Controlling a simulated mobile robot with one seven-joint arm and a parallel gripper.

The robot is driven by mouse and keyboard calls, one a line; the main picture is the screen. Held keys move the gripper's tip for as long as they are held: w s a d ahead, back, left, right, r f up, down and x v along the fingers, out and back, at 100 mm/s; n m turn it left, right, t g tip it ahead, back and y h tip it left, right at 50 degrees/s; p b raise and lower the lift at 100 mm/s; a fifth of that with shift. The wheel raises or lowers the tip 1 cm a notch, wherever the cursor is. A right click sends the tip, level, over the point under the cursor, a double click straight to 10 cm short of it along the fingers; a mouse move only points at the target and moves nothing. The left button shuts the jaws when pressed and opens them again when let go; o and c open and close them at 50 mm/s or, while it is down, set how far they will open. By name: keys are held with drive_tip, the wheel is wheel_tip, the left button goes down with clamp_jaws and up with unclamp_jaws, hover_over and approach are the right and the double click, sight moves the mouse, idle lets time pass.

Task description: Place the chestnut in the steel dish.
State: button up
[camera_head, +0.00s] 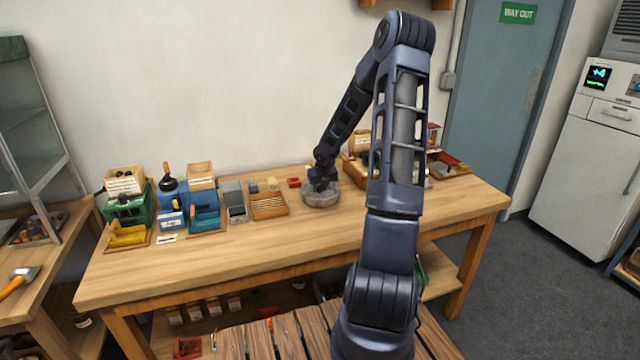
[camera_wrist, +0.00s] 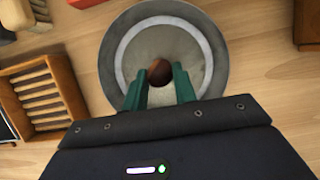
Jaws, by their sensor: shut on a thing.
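The chestnut (camera_wrist: 160,72) is a small round brown thing between the green fingertips of my gripper (camera_wrist: 160,80) in the wrist view. My gripper is shut on it. The steel dish (camera_wrist: 213,50) is a round grey dish with a pale ring, and the chestnut shows over its middle. I cannot tell whether the chestnut touches the dish floor. In the head view the dish (camera_head: 321,201) stands on the wooden table, with my gripper (camera_head: 322,186) pointing down over it. The chestnut is hidden there.
A slatted wooden tray (camera_head: 268,207) lies left of the dish, and a small red box (camera_head: 294,182) sits close behind it. Blue and green bins with wooden boxes stand farther left. More boxes stand to the right behind my arm. The table front (camera_head: 270,245) is clear.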

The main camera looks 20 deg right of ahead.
sight(320, 187)
drive_tip(key=shift+f, duration=0.3)
drive_tip(key=o, duration=1)
drive_tip(key=shift+r, duration=0.15)
wheel_tip(320, 187, up, 6)
drive_tip(key=shift+r, duration=0.4)
